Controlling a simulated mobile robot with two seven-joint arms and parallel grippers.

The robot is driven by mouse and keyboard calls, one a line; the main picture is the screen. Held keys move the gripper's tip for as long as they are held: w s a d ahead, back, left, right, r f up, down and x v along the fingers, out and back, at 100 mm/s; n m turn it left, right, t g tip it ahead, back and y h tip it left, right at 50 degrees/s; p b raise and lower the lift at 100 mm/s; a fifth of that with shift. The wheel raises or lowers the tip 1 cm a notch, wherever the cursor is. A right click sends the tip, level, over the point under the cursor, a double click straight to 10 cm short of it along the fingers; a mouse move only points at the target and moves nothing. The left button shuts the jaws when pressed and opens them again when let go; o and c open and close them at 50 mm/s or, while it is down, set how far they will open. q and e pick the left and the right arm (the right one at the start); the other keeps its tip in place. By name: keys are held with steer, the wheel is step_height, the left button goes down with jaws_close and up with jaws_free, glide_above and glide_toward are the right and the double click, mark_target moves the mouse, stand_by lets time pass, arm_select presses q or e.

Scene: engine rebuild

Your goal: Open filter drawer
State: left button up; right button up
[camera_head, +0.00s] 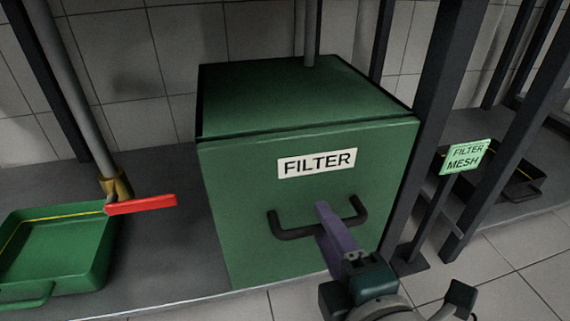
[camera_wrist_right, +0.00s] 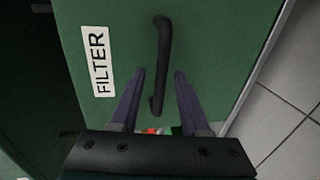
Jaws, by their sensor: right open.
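The green filter drawer (camera_head: 240,190) has a white FILTER label (camera_head: 316,163) and a dark bar handle (camera_head: 293,233) across its front. Its front panel sits against the green box, with a dark seam along the top edge. My right gripper (camera_head: 324,208) is at the handle, its purple fingers overlapping the bar. In the right wrist view the gripper (camera_wrist_right: 160,75) is open, with one finger on each side of the handle (camera_wrist_right: 162,45). I see no finger closed on the bar. The left gripper is out of view.
A green tray (camera_head: 60,248) and a pipe with a red lever (camera_head: 140,204) stand left of the box. Dark frame posts (camera_head: 436,110) rise close on the right, beside a FILTER MESH sign (camera_head: 466,156) and a dark tray (camera_head: 522,188). Tiled floor (camera_head: 500,270) is clear at front right.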

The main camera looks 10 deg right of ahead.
steer(key=shift+w+f, duration=0.15)
steer(key=shift+w, duration=0.55)
jaws_close()
stand_by(1.0)
